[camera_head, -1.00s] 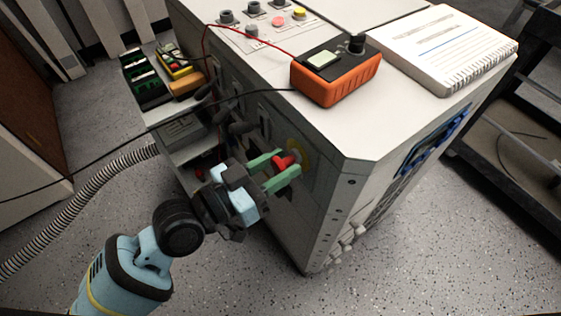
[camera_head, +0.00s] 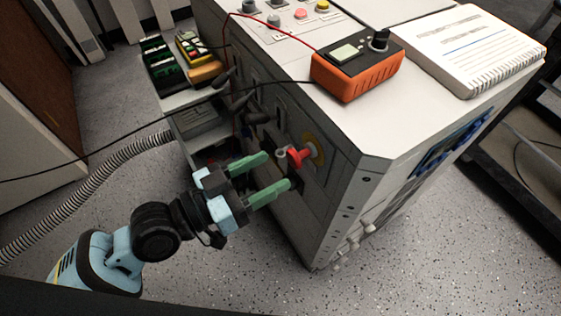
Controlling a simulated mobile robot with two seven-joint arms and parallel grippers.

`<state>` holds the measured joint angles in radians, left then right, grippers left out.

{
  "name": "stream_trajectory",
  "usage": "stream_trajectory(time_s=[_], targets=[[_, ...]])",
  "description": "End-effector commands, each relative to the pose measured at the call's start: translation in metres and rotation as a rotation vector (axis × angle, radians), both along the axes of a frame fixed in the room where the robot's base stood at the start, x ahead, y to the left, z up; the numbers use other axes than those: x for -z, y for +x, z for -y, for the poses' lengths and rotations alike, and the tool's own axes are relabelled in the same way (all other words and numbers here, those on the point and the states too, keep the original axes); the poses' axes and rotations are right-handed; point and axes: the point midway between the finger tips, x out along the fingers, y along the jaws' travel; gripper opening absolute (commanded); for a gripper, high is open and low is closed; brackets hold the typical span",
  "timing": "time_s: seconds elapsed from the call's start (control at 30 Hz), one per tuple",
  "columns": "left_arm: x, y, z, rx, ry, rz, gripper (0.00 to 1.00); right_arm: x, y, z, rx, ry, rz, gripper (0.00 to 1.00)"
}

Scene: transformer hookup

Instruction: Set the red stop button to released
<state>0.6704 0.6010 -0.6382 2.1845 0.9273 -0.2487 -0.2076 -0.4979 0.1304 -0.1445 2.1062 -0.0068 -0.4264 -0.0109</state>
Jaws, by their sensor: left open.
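The red stop button (camera_head: 298,157) sticks out from the side face of the grey cabinet, in front of a yellow ring (camera_head: 314,150). My left gripper (camera_head: 270,176) has green fingers and is open and empty. Its fingertips point at the button from the left and stop a little short of it, one above and one below its line. The button appears apart from both fingers. Whether it is pressed or released I cannot tell for sure. My right gripper is not in view.
An orange meter (camera_head: 356,72) and a spiral notebook (camera_head: 470,48) lie on the cabinet top (camera_head: 372,124). A side shelf holds a green-black case (camera_head: 165,68) and a yellow tool (camera_head: 195,48). A black cable (camera_head: 120,143) crosses above my arm; a ribbed hose (camera_head: 85,190) runs at the left.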

Motion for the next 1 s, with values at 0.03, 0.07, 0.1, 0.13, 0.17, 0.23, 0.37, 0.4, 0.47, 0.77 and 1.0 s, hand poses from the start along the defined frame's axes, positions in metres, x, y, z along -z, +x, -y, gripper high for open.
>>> stream_trajectory(time_s=[0.03, 0.07, 0.1, 0.13, 0.17, 0.23, 0.37, 0.4, 0.47, 0.77, 1.0], targets=[[0.001, -0.003, -0.005, -0.001, 0.002, 0.0, 0.59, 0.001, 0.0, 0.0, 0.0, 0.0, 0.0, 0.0], [0.001, -0.005, -0.008, -0.001, 0.002, 0.001, 0.59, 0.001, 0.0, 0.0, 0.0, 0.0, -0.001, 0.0], [0.001, -0.007, -0.01, -0.001, 0.002, 0.0, 0.59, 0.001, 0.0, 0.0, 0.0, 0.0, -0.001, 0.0], [0.001, -0.008, -0.012, -0.001, 0.002, 0.0, 0.59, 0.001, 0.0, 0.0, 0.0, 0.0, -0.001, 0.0], [0.001, -0.009, -0.014, -0.001, 0.002, 0.001, 0.59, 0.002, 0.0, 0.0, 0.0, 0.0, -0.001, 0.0], [0.0, -0.011, -0.016, -0.001, 0.001, 0.002, 0.59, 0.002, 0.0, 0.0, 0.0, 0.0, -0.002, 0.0], [0.0, -0.013, -0.018, 0.0, 0.0, 0.001, 0.59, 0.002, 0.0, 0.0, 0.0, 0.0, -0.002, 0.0], [0.0, -0.013, -0.018, 0.0, 0.0, 0.001, 0.59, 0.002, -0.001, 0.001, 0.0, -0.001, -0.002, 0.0], [0.0, -0.013, -0.018, 0.0, 0.0, 0.001, 0.59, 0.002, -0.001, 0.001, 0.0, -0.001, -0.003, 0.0], [0.0, -0.013, -0.017, 0.0, 0.0, 0.001, 0.59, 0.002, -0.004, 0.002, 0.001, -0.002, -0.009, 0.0], [0.012, -0.017, -0.018, -0.021, 0.005, -0.022, 0.59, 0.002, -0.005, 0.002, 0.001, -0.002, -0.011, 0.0]])
